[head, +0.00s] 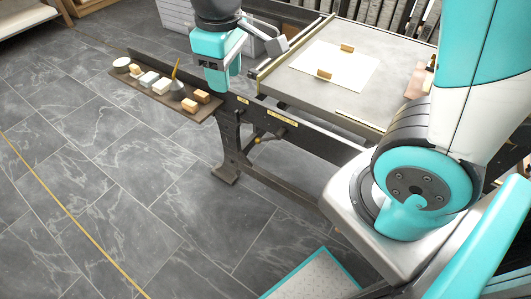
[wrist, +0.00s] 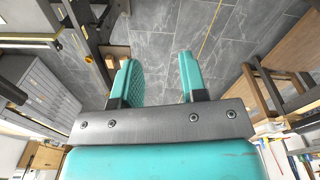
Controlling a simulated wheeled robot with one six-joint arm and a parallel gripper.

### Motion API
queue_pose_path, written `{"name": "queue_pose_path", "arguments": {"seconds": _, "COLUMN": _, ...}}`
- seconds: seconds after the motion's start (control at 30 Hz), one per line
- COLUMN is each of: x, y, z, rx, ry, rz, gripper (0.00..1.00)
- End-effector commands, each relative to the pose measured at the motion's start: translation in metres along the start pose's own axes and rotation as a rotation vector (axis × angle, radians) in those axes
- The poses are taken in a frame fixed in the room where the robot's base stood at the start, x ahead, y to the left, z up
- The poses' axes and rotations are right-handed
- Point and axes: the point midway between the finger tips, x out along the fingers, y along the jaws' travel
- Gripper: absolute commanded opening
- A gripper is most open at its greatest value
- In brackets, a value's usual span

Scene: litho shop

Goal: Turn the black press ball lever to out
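The press (head: 330,85) stands at upper right in the head view, with a flat grey bed and a dark frame. A small brass-coloured ball (head: 257,140) sits low on its side; a similar orange-yellow ball (wrist: 88,59) shows in the wrist view. I cannot make out a black ball lever for sure in either view; my arm hides part of the press. My gripper (head: 221,84) hangs pointing down beside the left end of the press, above the shelf's right end in the picture. In the wrist view its two teal fingers (wrist: 158,62) are apart with only floor between them.
A dark shelf (head: 140,72) at the left end of the press carries several small blocks and pots. Paper (head: 335,65) with two wooden blocks lies on the bed. A grey drawer cabinet (wrist: 45,90) is at left in the wrist view. Tiled floor (head: 110,190) at left is clear.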

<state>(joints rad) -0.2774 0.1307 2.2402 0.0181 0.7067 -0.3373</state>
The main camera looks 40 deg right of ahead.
Motion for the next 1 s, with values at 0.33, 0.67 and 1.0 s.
{"name": "queue_pose_path", "arguments": {"seconds": 0.33, "x": 0.233, "y": 0.108, "z": -0.037, "rx": -0.057, "ry": -0.283, "rz": 0.32, "gripper": 0.39}}
{"name": "queue_pose_path", "arguments": {"seconds": 0.67, "x": 0.293, "y": 0.139, "z": -0.037, "rx": -0.086, "ry": -0.406, "rz": 0.423, "gripper": 0.39}}
{"name": "queue_pose_path", "arguments": {"seconds": 1.0, "x": 0.343, "y": 0.163, "z": -0.014, "rx": -0.084, "ry": -0.41, "rz": 0.422, "gripper": 0.39}}
